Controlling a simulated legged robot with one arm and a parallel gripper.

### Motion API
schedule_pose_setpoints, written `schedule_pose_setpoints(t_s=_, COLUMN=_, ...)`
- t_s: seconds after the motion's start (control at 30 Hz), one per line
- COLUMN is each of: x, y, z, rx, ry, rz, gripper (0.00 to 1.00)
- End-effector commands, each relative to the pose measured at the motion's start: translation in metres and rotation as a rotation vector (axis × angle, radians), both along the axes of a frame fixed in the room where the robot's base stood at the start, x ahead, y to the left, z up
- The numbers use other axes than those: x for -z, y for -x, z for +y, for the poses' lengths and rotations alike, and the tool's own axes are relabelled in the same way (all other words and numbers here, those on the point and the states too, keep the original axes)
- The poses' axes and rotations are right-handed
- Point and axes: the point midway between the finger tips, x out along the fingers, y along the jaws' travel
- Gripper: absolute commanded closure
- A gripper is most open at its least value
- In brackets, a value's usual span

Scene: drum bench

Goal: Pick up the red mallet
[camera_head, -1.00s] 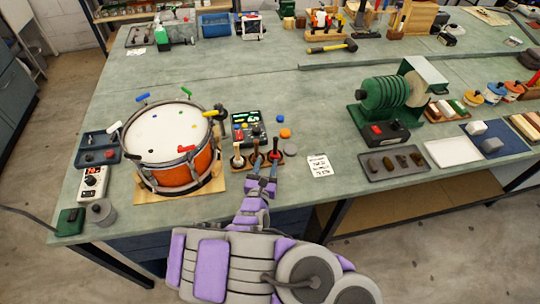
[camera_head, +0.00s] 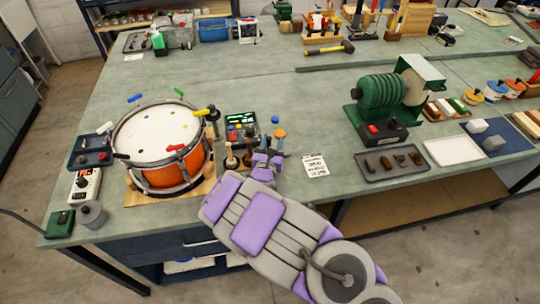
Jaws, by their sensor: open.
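Several upright, mallet-like tools with wooden handles (camera_head: 231,158) stand in a row just right of the drum (camera_head: 160,138). They are small, and I cannot tell for sure which one is the red mallet. My gripper (camera_head: 270,154) is open at the right end of this row, close above the bench. It partly hides the row's right end, and I cannot tell whether it touches a tool. A red piece (camera_head: 175,148) lies on the drum's white head near its front rim.
A control box (camera_head: 242,126) stands behind the row, with a blue disc (camera_head: 274,119) and an orange disc (camera_head: 280,133) beside it. A printed card (camera_head: 315,165) lies to the right. A green machine (camera_head: 383,95) stands farther right. The middle of the bench is clear.

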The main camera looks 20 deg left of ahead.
Motion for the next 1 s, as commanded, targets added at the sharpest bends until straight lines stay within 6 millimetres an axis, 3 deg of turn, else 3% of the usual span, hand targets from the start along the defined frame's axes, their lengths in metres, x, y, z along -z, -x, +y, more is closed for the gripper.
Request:
schedule_pose_setpoints(t_s=0.17, x=0.0022, y=0.0004, z=0.0067, rx=-0.001, ry=0.006, rz=0.000, gripper=0.54)
schedule_pose_setpoints(t_s=0.63, x=0.0004, y=0.0004, z=0.0006, rx=-0.001, ry=0.001, rz=0.001, gripper=0.99)
schedule_pose_setpoints(t_s=1.0, x=0.0019, y=0.0006, z=0.0065, rx=-0.001, ry=0.006, rz=0.001, gripper=1.00)
